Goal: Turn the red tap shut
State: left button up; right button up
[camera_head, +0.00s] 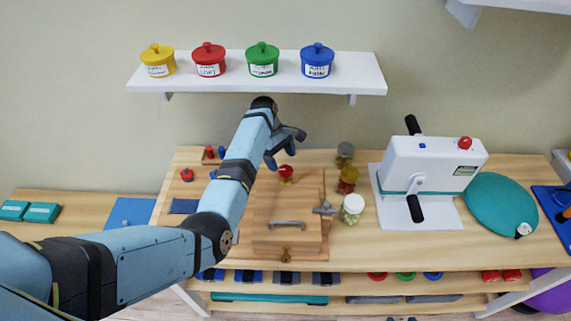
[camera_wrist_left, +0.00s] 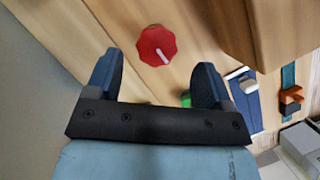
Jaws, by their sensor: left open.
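The red tap (camera_head: 286,171) has a red knob on a brass-coloured stem, at the back of the wooden box and board on the table. In the left wrist view its scalloped red top (camera_wrist_left: 155,45) shows a white line slanting down to the right. My left gripper (camera_head: 284,150) is above the tap in the head view, with its fingers spread and nothing between them. In the left wrist view the knob lies beyond the fingertips (camera_wrist_left: 152,75), apart from both. My right gripper is out of view.
The wooden box (camera_head: 262,215) with a grey handle stands in front of the tap. Jars (camera_head: 352,208) stand to its right, beside a white machine (camera_head: 430,165). A shelf (camera_head: 350,77) with several coloured pots hangs above. A smaller red knob (camera_head: 187,175) sits left.

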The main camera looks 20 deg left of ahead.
aim_at(286, 169)
pick_arm(q)
jog(key=x, duration=0.3)
jog(key=shift+w+f, duration=0.15)
jog(key=shift+f, duration=0.2)
jog(key=shift+d+f, duration=0.15)
jog(key=shift+f, duration=0.05)
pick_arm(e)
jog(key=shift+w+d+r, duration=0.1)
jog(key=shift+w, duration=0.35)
pick_arm(q)
jog(key=c, duration=0.9)
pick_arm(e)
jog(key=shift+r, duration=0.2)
